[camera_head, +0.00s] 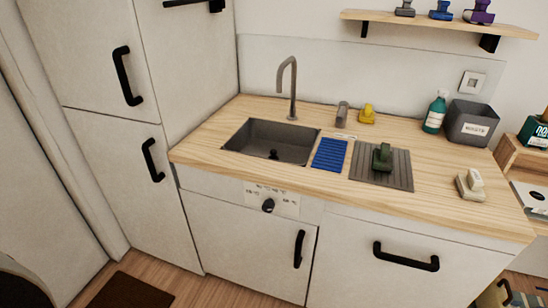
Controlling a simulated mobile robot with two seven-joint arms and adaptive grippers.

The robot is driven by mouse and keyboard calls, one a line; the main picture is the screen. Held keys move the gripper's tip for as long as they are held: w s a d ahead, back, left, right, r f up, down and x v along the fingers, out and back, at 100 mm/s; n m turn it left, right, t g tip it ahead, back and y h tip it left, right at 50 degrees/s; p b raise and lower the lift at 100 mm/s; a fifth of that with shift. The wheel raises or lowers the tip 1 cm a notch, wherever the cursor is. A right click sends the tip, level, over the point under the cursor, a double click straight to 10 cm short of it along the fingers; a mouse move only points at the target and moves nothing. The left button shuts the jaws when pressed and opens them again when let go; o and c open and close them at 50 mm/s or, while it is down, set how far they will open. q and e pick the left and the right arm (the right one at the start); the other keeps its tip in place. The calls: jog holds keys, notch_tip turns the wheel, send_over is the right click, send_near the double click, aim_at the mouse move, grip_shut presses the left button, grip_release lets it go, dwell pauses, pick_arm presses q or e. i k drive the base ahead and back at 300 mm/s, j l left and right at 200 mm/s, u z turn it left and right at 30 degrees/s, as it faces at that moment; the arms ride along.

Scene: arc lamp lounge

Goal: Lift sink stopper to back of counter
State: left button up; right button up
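The sink stopper appears to be the small dark knobbed piece (273,154) at the bottom of the sink, near its front wall. It is small and dark against the basin, so its exact shape is hard to tell. The dark grey sink (240,138) is set into the left part of the wooden counter (315,188). The back of the counter runs along the wall behind the sink and the tall faucet (292,85). Neither of my grippers is in view.
Along the counter's back stand a grey cylinder (342,115), a yellow piece (367,114), a green bottle (435,113) and a labelled grey bin (471,123). A blue ribbed mat (330,154), a grey ribbed mat (398,178) bearing a green piece (382,158), and a whitish piece (470,186) lie farther forward.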

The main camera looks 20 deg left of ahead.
aim_at(273, 152)
jog(key=j+z, duration=0.15)
jog(key=z, duration=0.3)
jog(key=j+z, duration=0.2)
jog(key=z, duration=0.3)
jog(key=j+z, duration=0.25)
jog(key=j, duration=0.2)
jog(key=k+j+z, duration=0.1)
jog(key=j+z, duration=0.2)
jog(key=j, duration=0.15)
jog(key=k+j, duration=0.1)
jog(key=j, duration=0.25)
jog(key=j+z, duration=0.1)
jog(key=j, duration=0.2)
jog(key=k+j, duration=0.15)
jog(key=j, duration=0.2)
jog(key=z, duration=0.05)
